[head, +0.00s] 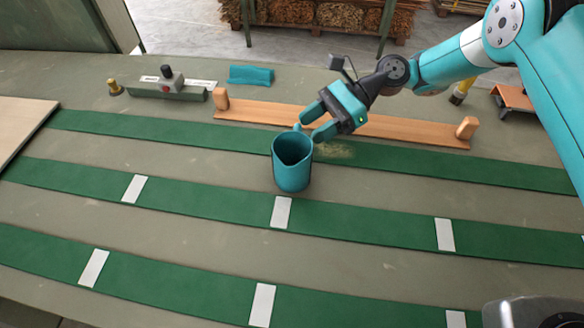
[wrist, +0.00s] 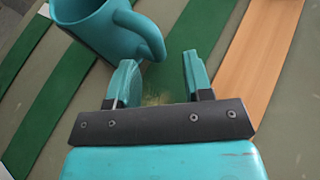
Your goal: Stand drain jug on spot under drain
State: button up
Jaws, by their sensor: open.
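The drain jug (head: 292,165) is a teal open-topped jug standing upright on the grey-green table, by the near edge of a green strip. In the wrist view the jug (wrist: 92,28) shows at the upper left, with its handle toward my gripper. My gripper (head: 308,121) is open, just behind and right of the jug, by its handle. In the wrist view the fingers (wrist: 157,78) are apart with nothing between them; the left fingertip looks very close to the handle, and I cannot tell whether they touch. No drain is clearly identifiable.
A wooden bar with two upright handles (head: 400,126) lies behind my gripper. A pale board (head: 18,125) lies at the left. Green strips (head: 370,222) with white patches cross the clear front.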

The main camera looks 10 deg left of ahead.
jog(key=shift+b+x, duration=0.5)
jog(key=shift+x, duration=0.45)
jog(key=shift+s+a+f, duration=0.1)
jog(key=shift+s+f, duration=0.05)
jog(key=shift+s, duration=0.05)
jog(key=shift+a, duration=0.1)
grip_shut()
